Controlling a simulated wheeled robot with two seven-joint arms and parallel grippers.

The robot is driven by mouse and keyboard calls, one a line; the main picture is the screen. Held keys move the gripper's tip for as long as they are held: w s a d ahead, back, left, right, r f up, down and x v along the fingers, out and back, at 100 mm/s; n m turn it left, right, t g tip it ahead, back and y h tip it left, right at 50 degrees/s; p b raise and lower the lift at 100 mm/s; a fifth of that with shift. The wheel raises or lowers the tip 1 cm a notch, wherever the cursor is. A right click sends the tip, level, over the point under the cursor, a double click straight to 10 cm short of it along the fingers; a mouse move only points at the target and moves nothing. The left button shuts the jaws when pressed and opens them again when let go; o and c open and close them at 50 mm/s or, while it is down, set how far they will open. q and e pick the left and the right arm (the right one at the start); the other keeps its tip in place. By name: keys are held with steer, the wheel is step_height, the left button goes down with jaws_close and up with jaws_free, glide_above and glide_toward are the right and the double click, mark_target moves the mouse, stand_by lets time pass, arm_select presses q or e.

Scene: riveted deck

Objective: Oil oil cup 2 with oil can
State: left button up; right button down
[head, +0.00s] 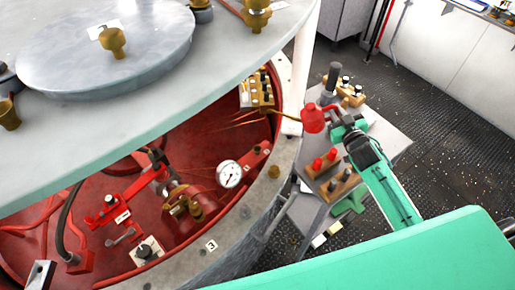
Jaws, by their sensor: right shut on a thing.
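The red oil can (313,118) is held just beyond the right edge of the round machine, above the grey side table. My right gripper (338,122) is shut on it, with my green arm reaching in from the lower right. Brass cups show on the pale upper deck: one on the round grey cover (112,42) beside a white tag, one at the top (257,16) and one at the left edge (10,114). I cannot read a number 2 on any tag, so I cannot tell which is oil cup 2. My left gripper is not in view.
The grey side table (386,140) bears wooden blocks with red (323,162) and dark pieces. The red recess below the deck holds a white gauge (229,174), brass fittings and pipes. A tag reading 3 (211,245) lies on the grey rim. Dark floor is clear at right.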

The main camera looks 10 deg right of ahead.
mark_target(304, 115)
steer(key=shift+w+a+r, duration=0.1)
steer(key=shift+a, duration=0.1)
steer(key=shift+d, duration=0.1)
steer(key=shift+a+n, duration=0.2)
steer(key=shift+n, duration=0.1)
steer(key=shift+d, duration=0.1)
stand_by(0.4)
steer(key=shift+a, duration=0.2)
steer(key=shift+a+n, duration=0.1)
steer(key=shift+n, duration=0.2)
steer(key=shift+f, duration=0.2)
steer(key=shift+w+a+f+n+g+b, duration=0.15)
steer(key=shift+a+f+n+b, duration=0.3)
steer(key=shift+a, duration=0.15)
steer(key=shift+w+a+f+n+g+b, duration=0.15)
steer(key=shift+a+f+n+b, duration=0.2)
steer(key=shift+a+n, duration=0.15)
stand_by(3.6)
